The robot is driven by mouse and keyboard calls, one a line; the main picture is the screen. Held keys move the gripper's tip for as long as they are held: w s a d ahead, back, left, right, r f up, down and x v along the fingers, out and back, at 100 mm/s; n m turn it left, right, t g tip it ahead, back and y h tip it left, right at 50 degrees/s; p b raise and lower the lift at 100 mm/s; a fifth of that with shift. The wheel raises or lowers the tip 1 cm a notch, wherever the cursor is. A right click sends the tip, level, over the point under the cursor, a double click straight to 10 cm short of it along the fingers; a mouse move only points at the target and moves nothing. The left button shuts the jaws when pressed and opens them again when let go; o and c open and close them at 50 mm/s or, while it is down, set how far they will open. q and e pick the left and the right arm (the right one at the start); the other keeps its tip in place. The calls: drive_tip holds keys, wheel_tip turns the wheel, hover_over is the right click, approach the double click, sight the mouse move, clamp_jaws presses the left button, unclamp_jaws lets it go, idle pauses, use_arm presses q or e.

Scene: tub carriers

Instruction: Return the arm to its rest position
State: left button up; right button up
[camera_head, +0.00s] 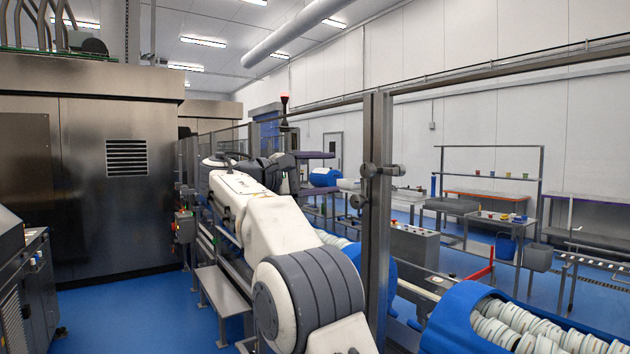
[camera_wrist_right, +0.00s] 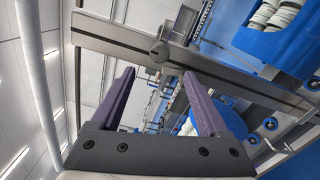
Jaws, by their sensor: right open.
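My right arm, white with dark joints, reaches forward through the middle of the head view. My right gripper (camera_head: 331,172) is at its far end, with two purple fingers spread apart, one above the other. In the right wrist view the gripper (camera_wrist_right: 159,73) is open, and I see nothing held between its fingers. My left arm and left gripper do not show.
A grey metal post (camera_head: 377,220) stands close to the right of my arm. A blue carrier (camera_head: 450,325) with stacked white tubs is at the lower right. A steel machine cabinet (camera_head: 85,185) fills the left. Blue floor (camera_head: 140,315) is open at the lower left.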

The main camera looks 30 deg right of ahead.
drive_tip(key=s+a+f+n+t+y, duration=0.25)
drive_tip(key=a+f+y, duration=0.35)
drive_tip(key=a+f, duration=0.45)
drive_tip(key=s+a+f+n+t+y, duration=0.25)
drive_tip(key=a+f+n+y, duration=0.2)
drive_tip(key=a+f, duration=0.6)
drive_tip(key=s+a+f+m+g+y, duration=0.1)
drive_tip(key=s+a+f+g+y, duration=0.1)
drive_tip(key=s+f, duration=0.5)
drive_tip(key=s+a+f+m+g+y, duration=0.1)
drive_tip(key=s+a+f, duration=0.4)
drive_tip(key=s, duration=0.8)
drive_tip(key=s+a+f+m+g+y, duration=0.1)
drive_tip(key=s+a+f+g+y, duration=0.2)
drive_tip(key=s+f+y, duration=0.2)
drive_tip(key=s+f, duration=0.3)
drive_tip(key=s, duration=0.2)
drive_tip(key=shift+a+f+m, duration=0.3)
drive_tip(key=shift+y, duration=0.25)
